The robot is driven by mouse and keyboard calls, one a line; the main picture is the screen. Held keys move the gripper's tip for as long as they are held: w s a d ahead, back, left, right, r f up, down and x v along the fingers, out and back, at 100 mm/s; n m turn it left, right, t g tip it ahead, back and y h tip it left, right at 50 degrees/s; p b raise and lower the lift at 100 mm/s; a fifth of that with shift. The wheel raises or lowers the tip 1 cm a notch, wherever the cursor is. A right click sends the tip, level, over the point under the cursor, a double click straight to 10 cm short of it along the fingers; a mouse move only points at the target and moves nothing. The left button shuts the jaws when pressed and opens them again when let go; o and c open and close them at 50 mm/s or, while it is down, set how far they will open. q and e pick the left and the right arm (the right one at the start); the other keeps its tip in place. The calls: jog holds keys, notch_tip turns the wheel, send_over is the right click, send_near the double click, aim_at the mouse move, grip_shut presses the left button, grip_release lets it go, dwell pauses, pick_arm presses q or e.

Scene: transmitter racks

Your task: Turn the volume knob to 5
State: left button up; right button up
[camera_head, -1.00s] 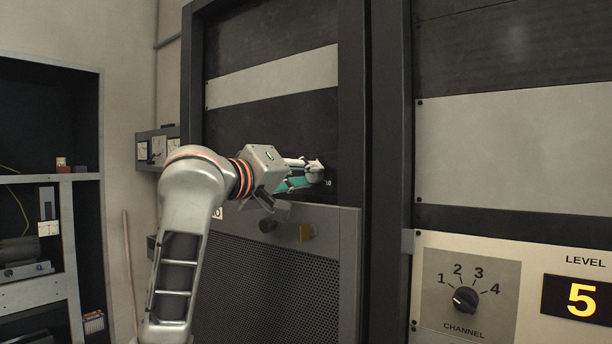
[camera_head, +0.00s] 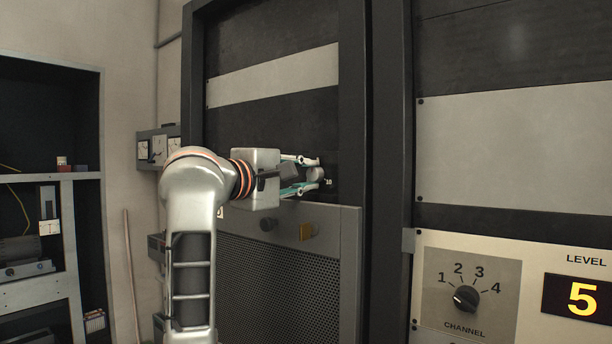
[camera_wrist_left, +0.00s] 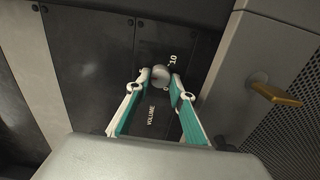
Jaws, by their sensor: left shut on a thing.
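The volume knob (camera_wrist_left: 161,76) is a round grey knob on a dark panel (camera_wrist_left: 88,50). In the left wrist view the word VOLUME and the number 10 are printed beside it, both turned sideways. My left gripper (camera_wrist_left: 160,80) has its two white and teal fingers shut on the knob, one on each side. In the head view my left gripper (camera_head: 316,172) reaches the dark panel from the left and largely covers the knob. The number 10 shows just right of the fingertips. The other scale numbers are hidden or not readable. My right gripper is not in view.
Below the gripper are a grey mesh panel (camera_head: 280,275) and a brass-coloured latch (camera_head: 308,231). At the right stand a channel knob (camera_head: 466,298) marked 1 to 4 and a LEVEL display (camera_head: 580,298) reading 5. An open rack (camera_head: 82,177) stands far left.

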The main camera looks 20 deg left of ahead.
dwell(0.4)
pick_arm(q)
jog(key=o, duration=1.1)
jog(key=v, duration=1.2)
